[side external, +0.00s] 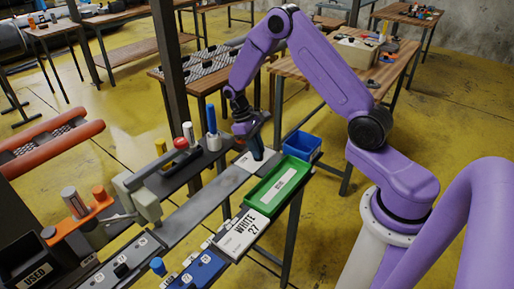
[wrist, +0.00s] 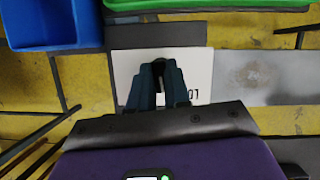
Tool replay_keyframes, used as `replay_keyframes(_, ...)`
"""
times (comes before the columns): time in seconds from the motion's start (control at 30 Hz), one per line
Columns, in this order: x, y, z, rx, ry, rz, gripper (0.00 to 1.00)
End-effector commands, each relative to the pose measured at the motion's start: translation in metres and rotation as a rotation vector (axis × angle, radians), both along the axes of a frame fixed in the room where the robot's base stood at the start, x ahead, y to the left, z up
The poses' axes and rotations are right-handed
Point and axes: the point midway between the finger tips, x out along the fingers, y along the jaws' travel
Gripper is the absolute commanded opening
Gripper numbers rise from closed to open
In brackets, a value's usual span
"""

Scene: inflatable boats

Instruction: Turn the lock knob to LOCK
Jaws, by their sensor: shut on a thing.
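The white lock plate (wrist: 128,66) lies flat at the end of the grey bench strip, and it also shows in the side view (side external: 244,164). Dark lettering, partly covered, shows on the plate just right of my fingers in the wrist view. My gripper (wrist: 159,68) points down over the middle of the plate with its fingers close together. In the side view my gripper (side external: 257,155) is down at the plate. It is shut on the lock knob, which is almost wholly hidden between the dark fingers. I cannot tell which way the knob points.
A green tray (side external: 251,199) and a blue bin (side external: 303,143) stand close beside the plate. A white card reading WHITE 27 (side external: 241,234) lies in front of the tray. Upright bottles and a grey clamp-like device (side external: 142,196) stand to the left along the bench.

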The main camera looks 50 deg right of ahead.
Motion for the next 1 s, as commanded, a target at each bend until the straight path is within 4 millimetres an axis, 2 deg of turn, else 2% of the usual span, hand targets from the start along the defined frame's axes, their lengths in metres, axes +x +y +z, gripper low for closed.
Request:
replay_keyframes(0.5, 0.0004, 0.0034, 0.0012, 0.000, -0.005, 0.457, 0.00)
replay_keyframes(0.7, 0.0000, 0.0039, 0.0011, 0.000, -0.005, 0.573, 0.00)
replay_keyframes(1.0, -0.0003, 0.0039, 0.0010, 0.000, -0.005, 0.657, 0.00)
